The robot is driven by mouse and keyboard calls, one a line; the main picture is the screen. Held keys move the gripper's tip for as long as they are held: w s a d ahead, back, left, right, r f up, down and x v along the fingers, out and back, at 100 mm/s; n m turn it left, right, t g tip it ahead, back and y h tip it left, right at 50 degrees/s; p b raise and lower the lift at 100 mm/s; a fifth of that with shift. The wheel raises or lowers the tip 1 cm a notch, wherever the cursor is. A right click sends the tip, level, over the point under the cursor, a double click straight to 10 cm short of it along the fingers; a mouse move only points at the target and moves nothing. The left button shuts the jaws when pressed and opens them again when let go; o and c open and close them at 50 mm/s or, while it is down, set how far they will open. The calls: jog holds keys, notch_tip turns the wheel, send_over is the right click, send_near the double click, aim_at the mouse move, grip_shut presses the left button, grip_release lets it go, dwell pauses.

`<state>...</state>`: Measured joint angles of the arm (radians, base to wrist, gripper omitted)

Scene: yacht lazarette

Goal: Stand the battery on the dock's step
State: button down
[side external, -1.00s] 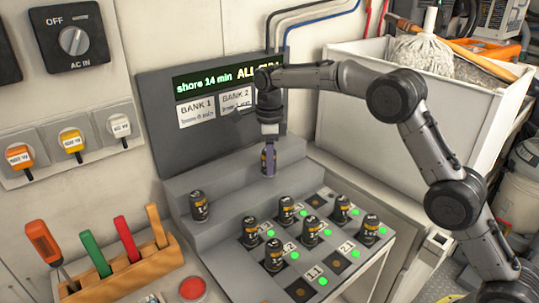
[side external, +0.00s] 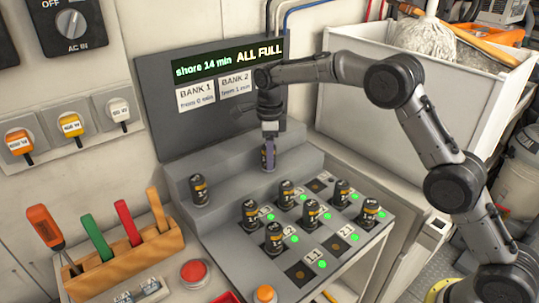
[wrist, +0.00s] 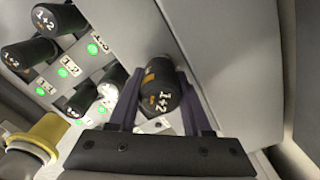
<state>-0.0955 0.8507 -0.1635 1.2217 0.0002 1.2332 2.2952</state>
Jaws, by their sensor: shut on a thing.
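The battery (wrist: 160,98) is dark with an orange mark and a "1+2" label. It sits between the two fingers of my gripper (wrist: 159,78) in the wrist view, and my gripper is shut on it. In the side view my gripper (side external: 268,158) points down over the right part of the dock's grey step (side external: 228,196). The fingers mostly hide the held battery there, and I cannot tell whether its base touches the step. Another battery (side external: 199,190) stands upright at the left of the step.
Several batteries, one of them at the front (side external: 274,238), stand in the sloped slot panel beside green lights. A few slots, such as one (side external: 335,243), are empty. The display (side external: 228,60) rises behind the step. A wooden tool rack (side external: 125,262) is at left, a white bin (side external: 400,90) at right.

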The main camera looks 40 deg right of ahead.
jog(key=shift+c, duration=1.3)
grip_release()
notch_tip(320, 180, up, 14)
